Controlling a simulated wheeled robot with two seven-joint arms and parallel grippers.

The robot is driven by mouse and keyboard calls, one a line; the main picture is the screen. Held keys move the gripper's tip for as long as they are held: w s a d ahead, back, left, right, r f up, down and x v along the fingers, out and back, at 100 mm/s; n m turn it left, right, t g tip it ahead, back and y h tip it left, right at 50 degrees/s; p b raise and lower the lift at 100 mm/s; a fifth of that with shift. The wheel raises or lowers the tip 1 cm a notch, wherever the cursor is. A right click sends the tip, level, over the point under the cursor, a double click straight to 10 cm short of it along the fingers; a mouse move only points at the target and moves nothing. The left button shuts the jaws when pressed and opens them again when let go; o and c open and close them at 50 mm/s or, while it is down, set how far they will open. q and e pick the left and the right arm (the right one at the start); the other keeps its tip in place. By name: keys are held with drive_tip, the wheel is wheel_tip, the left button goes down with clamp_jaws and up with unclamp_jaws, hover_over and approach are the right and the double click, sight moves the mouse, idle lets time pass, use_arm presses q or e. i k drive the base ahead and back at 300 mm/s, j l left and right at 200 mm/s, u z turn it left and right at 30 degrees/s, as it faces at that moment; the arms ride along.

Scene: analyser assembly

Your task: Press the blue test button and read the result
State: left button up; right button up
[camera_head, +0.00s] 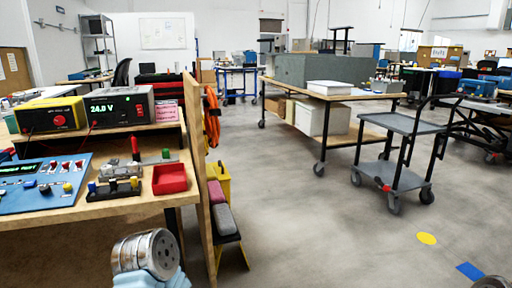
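A blue panel (38,203) lies on the workbench at the left edge, partly cut off by the frame. It has a small green-lit display (16,169), several red-and-white switches (66,167), a dark round knob or button (44,189) and a yellow one (68,187). I cannot tell for sure which part is the blue test button, and the display text is too small to read. Neither gripper shows. A silver and pale blue part of my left arm (148,256) stands in front of the bench, and a bit of my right arm shows at the bottom right corner.
A dark power supply (118,106) reading 24.0 V and a yellow unit (48,117) sit on the bench's shelf. A red tray (169,179) lies near the bench (130,207) edge. A wooden side panel (203,180) bounds it. Open floor (320,225) lies right; a grey cart (405,124) stands beyond.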

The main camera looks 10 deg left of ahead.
sight(30, 183)
drive_tip(key=u, duration=1.95)
